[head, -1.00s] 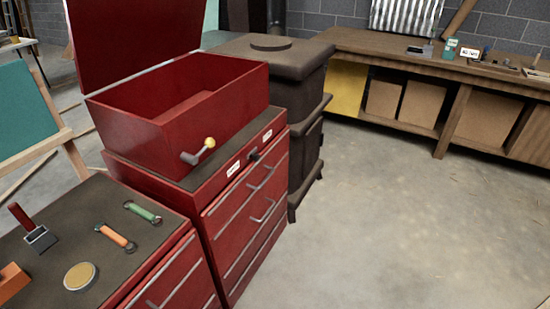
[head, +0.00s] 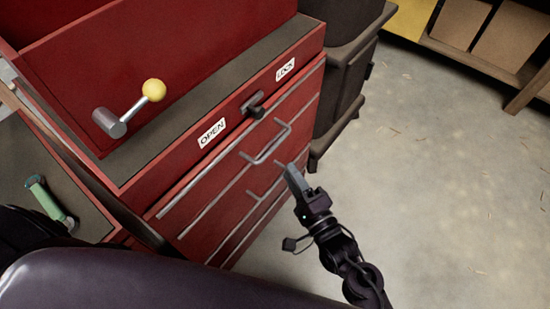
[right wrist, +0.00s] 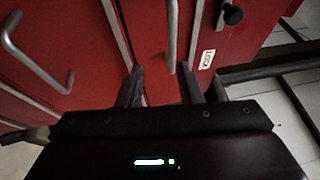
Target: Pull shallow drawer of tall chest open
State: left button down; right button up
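The tall red chest (head: 225,165) stands with its drawers looking shut. Its shallow top drawer has a grey bar handle (head: 268,146), just below the dark knob (head: 254,106) between the OPEN and LOCK labels. A lower handle (head: 264,188) is close by. My right gripper (head: 291,172) is in front of the upper drawers. In the right wrist view its fingers (right wrist: 160,82) are apart, with a handle bar (right wrist: 171,38) lined up between them, nearer the right finger. I cannot tell whether they touch it. My left gripper is not in view.
A crank with a yellow ball (head: 153,90) sticks out of the chest's upper box. A low cabinet with a green-handled tool (head: 45,198) stands at left. The floor (head: 450,180) at right is clear.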

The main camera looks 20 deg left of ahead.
aim_at(275, 144)
jog(key=shift+y, duration=0.3)
jog(key=x, duration=0.4)
jog(key=r+x, duration=0.1)
jog(key=x, duration=0.3)
jog(key=shift+a+r, duration=0.25)
grip_shut()
